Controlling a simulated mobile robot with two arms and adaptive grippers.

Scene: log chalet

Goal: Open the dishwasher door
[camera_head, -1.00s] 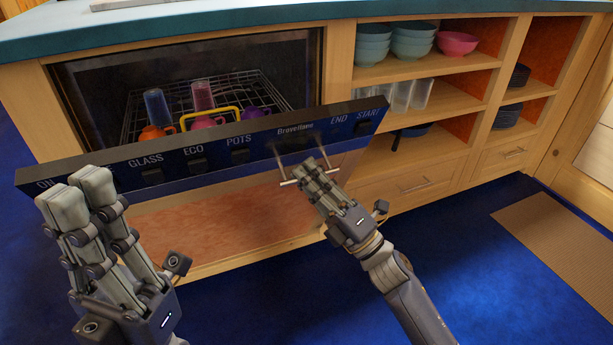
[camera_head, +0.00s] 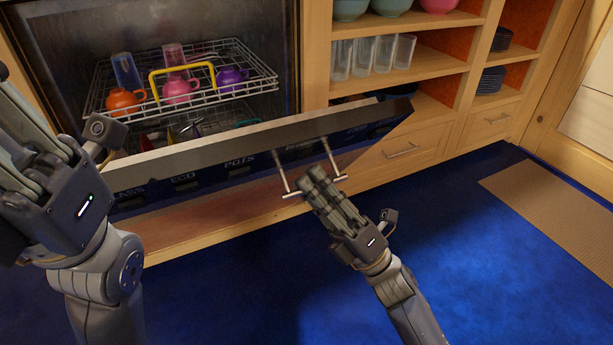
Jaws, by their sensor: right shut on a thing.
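The dishwasher door (camera_head: 225,150) is tilted partly open, its top edge leaning out from the cabinet and its dark control panel facing down and forward. My right gripper (camera_head: 316,180) is shut on the metal bar handle (camera_head: 287,193) at the front of the door. Behind the door, the dishwasher (camera_head: 60,40) shows an upper wire rack (camera_head: 250,88) with cups and glasses. My left gripper is raised at the left edge, close to the camera, in front of the door's left end. Its fingertips are partly out of frame, so its jaw state is unclear.
Open shelves (camera_head: 415,50) with bowls, glasses (camera_head: 383,53) and dark plates stand to the right, above a drawer (camera_head: 410,150). Blue floor (camera_head: 470,250) is clear in front. A brown mat (camera_head: 550,205) lies at the right.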

